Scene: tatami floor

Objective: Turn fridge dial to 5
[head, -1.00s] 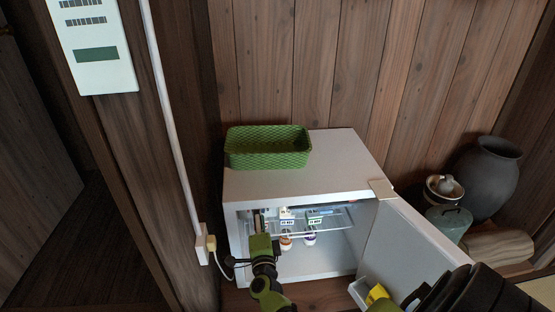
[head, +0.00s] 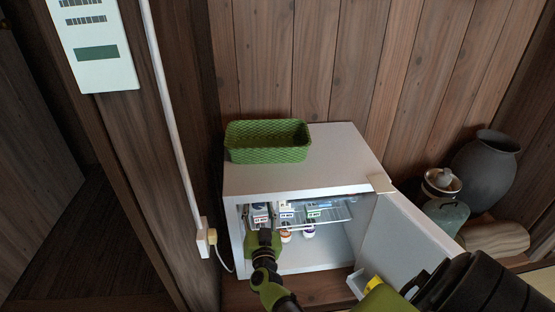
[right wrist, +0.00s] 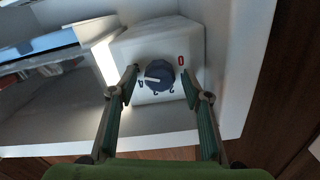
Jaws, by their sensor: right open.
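The small white fridge (head: 290,183) stands open against the wooden wall. My right gripper (head: 263,236) is at the left part of its opening in the head view, where the dial cannot be seen. In the right wrist view the dark round dial (right wrist: 159,76) sits on a white housing, with a white pointer line directed left. A red 0 is printed at its upper right; other dark marks below and left are too small to read surely. My open right gripper (right wrist: 160,88) has one finger on each side of the dial; contact cannot be told.
A wire shelf (head: 335,211) holds several small cartons, with bottles below. The fridge door (head: 405,232) stands open to the right. A green basket (head: 268,152) sits on top. A dark jar (head: 485,172) stands at right. A bright light strip (right wrist: 106,62) is beside the dial housing.

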